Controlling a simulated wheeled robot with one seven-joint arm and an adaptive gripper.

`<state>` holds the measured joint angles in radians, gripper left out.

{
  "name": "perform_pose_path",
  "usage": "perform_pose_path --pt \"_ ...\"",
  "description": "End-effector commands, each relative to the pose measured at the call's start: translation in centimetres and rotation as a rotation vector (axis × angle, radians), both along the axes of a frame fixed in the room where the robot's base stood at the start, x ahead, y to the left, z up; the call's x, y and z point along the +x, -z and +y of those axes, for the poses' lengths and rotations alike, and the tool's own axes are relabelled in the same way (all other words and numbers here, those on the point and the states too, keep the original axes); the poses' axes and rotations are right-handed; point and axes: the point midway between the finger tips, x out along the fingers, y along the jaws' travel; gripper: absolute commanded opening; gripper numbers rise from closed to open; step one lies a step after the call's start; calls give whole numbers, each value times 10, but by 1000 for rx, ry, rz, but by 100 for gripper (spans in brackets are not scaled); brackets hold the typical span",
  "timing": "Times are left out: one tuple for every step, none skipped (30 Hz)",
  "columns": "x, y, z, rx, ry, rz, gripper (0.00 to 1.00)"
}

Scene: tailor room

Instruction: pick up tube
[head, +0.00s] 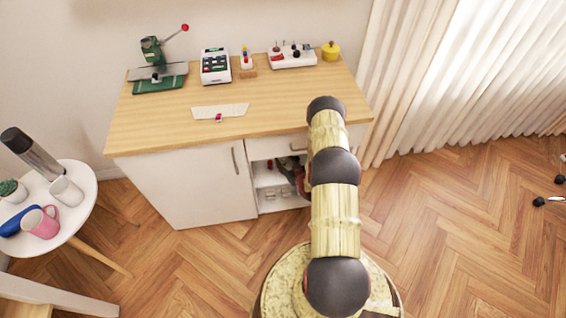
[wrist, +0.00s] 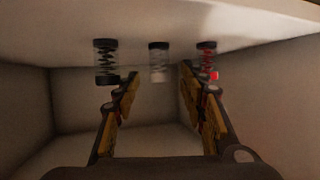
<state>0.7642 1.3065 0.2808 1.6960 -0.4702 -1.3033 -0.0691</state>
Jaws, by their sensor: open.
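Three small tubes show in the upper part of the wrist view: a clear one with black ends and dark contents (wrist: 107,62), a pale one with a dark end (wrist: 158,62), and one with red contents (wrist: 207,62). My gripper (wrist: 160,82) is open and empty, inside the cabinet compartment. The pale tube lies between the fingertips in the picture, apparently beyond them. The red one is by the right finger and partly covered. In the head view my arm hides most of the gripper.
The white cabinet (head: 205,190) has a wooden top (head: 270,110) with several tools. Pale compartment walls (wrist: 25,105) surround my gripper, with a white board (wrist: 150,20) above. A round side table (head: 85,215) stands left.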

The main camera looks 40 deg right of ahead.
Motion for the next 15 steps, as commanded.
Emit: perform_pose_path --pt "0 0 0 0 0 0 42" --pt "0 0 0 0 0 0 42" --pt "0 0 0 0 0 0 39" --pt "0 0 0 0 0 0 38" --pt "0 0 0 0 0 0 36" --pt "0 0 0 0 0 0 34" --pt "0 0 0 0 0 0 32" --pt "0 0 0 0 0 0 30" --pt "0 0 0 0 0 0 28" --pt "0 0 0 0 0 0 26" --pt "0 0 0 0 0 0 24" --pt "0 0 0 0 0 0 22" --pt "0 0 0 0 0 0 21" --pt "0 0 0 0 0 0 19" --pt "0 0 0 0 0 0 17"
